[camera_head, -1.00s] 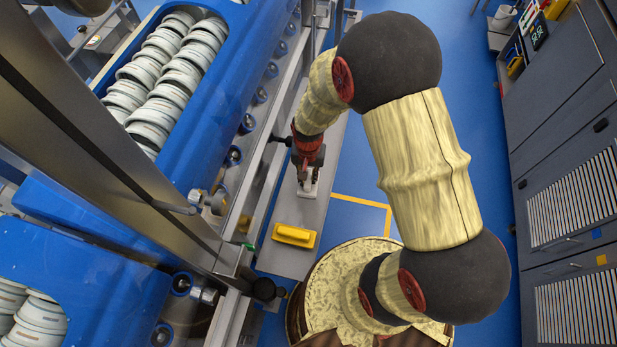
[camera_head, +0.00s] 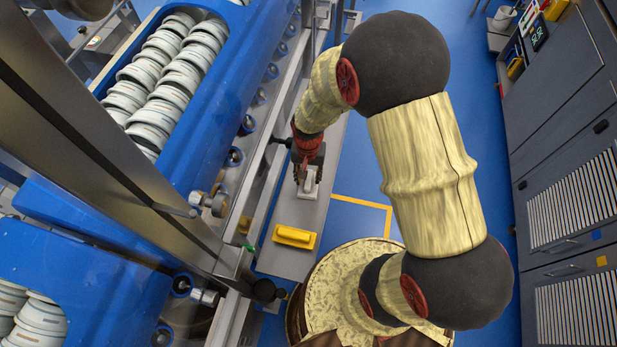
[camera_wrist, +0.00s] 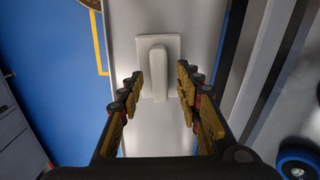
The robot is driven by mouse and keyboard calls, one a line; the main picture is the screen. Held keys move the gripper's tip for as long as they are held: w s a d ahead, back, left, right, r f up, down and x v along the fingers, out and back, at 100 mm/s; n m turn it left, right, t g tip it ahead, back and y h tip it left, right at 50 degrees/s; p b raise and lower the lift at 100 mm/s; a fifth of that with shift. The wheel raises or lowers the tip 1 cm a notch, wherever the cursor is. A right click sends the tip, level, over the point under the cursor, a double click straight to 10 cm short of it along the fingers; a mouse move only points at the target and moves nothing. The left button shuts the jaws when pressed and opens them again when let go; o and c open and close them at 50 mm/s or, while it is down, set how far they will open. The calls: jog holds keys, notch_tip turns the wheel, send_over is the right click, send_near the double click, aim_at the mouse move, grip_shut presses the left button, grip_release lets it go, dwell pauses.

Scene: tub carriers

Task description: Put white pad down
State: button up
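The white pad (camera_wrist: 172,50), a flat plate with a raised grip bar, lies on the grey shelf (camera_wrist: 208,25) in the wrist view. In the head view the white pad (camera_head: 311,187) is small, just beside my gripper (camera_head: 302,170). In the wrist view my gripper (camera_wrist: 159,79) is open, with one finger on each side of the pad's near end. Gaps show between the fingers and the grip bar, so nothing is held.
A yellow pad (camera_head: 294,236) lies on the near part of the shelf. The blue machine (camera_head: 195,135) with rows of white tubs stands to the left, with metal rails beside the shelf. Grey cabinets (camera_head: 560,130) stand far right, across open blue floor.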

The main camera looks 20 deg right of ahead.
notch_tip(320, 180, up, 24)
jog(key=s+n+t+p, duration=0.1)
jog(key=n+t+p, duration=0.1)
jog(key=s+r+n+t, duration=0.3)
jog(key=s+r+n, duration=0.1)
jog(key=s+r, duration=0.9)
jog(key=shift+r+t, duration=0.3)
jog(key=shift+r, duration=0.65)
